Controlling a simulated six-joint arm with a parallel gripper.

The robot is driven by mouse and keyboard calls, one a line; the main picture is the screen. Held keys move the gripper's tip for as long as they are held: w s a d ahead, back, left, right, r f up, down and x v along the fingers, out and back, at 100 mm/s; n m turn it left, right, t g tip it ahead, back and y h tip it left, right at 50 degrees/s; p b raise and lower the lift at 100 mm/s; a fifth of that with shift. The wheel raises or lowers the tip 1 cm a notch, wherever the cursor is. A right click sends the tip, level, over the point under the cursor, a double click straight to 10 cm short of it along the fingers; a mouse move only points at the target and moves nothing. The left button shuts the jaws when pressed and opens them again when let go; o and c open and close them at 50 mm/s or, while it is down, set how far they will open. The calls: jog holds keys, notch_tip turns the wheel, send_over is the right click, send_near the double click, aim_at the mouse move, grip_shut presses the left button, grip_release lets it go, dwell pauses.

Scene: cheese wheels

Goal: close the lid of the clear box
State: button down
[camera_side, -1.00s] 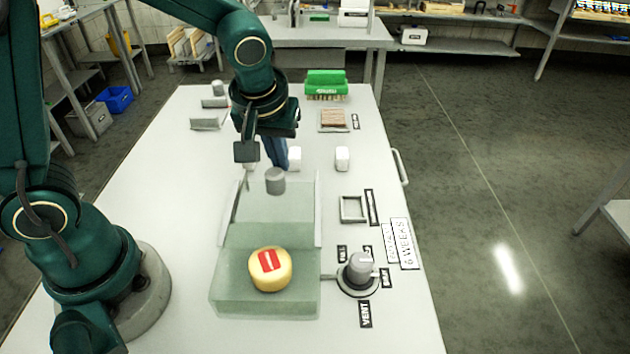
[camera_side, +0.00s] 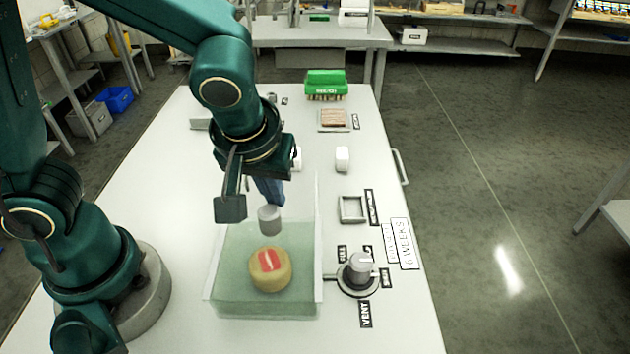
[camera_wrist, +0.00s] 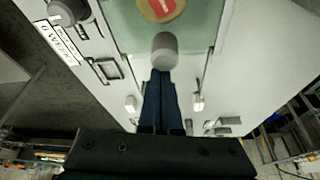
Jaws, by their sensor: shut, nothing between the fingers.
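The clear greenish box (camera_side: 265,303) stands on the table in the side view. A yellow cheese wheel (camera_side: 270,279) with a red label is inside it, seen hazily through the clear lid (camera_side: 238,245). The lid lies over the box; whether its front edge meets the box's front wall is hard to tell. A grey round knob (camera_side: 269,220) stands on the lid's rear part. My gripper (camera_side: 276,203) is shut and empty, its blue fingers just behind the knob. In the wrist view, the fingertips (camera_wrist: 160,73) are at the knob (camera_wrist: 165,50), touching or nearly so.
A grey dial (camera_side: 358,271) labelled VENT stands close to the box's right side. A square grey frame (camera_side: 352,209) and a white block (camera_side: 342,159) lie farther back on the right. A green brush (camera_side: 325,85) is at the far end. The table left of the box is clear.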

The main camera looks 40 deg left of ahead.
notch_tip(320, 180, up, 11)
jog(key=a+n, duration=0.1)
jog(key=a, duration=0.1)
jog(key=s+a+f+m+t+h, duration=0.2)
jog(key=s+f+m, duration=0.1)
jog(key=s+m, duration=0.4)
jog(key=shift+s+a+f+m, duration=0.2)
jog(key=shift+a+f+m, duration=0.1)
jog(key=shift+f, duration=0.1)
dwell(0.5)
